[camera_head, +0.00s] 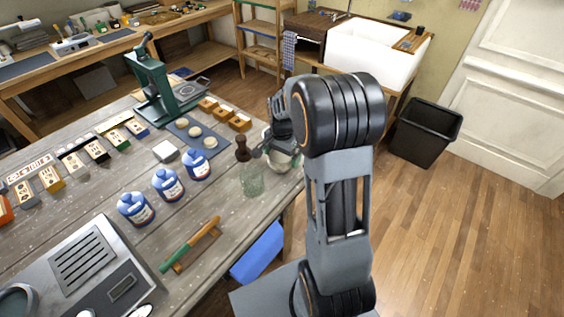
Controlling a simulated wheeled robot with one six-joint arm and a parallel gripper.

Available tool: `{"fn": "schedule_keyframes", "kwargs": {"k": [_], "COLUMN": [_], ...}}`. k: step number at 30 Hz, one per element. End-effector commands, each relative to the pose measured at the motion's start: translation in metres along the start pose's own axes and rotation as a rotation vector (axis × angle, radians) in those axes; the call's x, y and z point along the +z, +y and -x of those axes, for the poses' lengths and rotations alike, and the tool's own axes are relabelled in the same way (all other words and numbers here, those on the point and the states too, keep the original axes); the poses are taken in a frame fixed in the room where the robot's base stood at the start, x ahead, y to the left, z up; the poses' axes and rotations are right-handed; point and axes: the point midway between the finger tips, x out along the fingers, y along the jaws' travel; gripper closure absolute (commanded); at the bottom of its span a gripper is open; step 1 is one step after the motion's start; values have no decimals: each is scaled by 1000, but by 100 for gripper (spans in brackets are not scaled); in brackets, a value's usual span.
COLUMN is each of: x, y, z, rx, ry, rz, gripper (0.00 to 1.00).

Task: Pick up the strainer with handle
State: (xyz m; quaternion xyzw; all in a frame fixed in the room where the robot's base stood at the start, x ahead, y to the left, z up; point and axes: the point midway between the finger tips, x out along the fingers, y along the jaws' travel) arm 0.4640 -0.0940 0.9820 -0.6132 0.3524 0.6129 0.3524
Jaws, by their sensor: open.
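My gripper (275,141) points down over the right side of the grey wooden table, partly covered by my arm. Its jaws are open. Directly below it is a pale rounded vessel (279,164), which may be the strainer with handle. The gripper and arm hide much of it, so I cannot make out its mesh or handle, or whether the fingers touch it. A dark brown turned wooden piece (242,149) stands just left of the gripper. A clear green glass (252,181) stands in front of it.
Blue-and-white bottles (168,184) stand left of the glass. A green-handled tool (190,244) lies on a small wooden rest near the front edge. A green press (152,88) stands behind. A grey machine (88,268) fills the front left. A black bin (425,133) stands on the floor.

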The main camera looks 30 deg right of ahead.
Motion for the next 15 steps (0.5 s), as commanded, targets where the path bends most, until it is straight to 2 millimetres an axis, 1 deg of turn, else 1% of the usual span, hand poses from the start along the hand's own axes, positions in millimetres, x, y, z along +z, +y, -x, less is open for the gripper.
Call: {"fn": "schedule_keyframes", "kwargs": {"k": [5, 15], "x": [0, 0], "y": [0, 0], "z": [0, 0], "rx": [0, 0], "ry": [0, 0], "rz": [0, 0], "gripper": [0, 33]}}
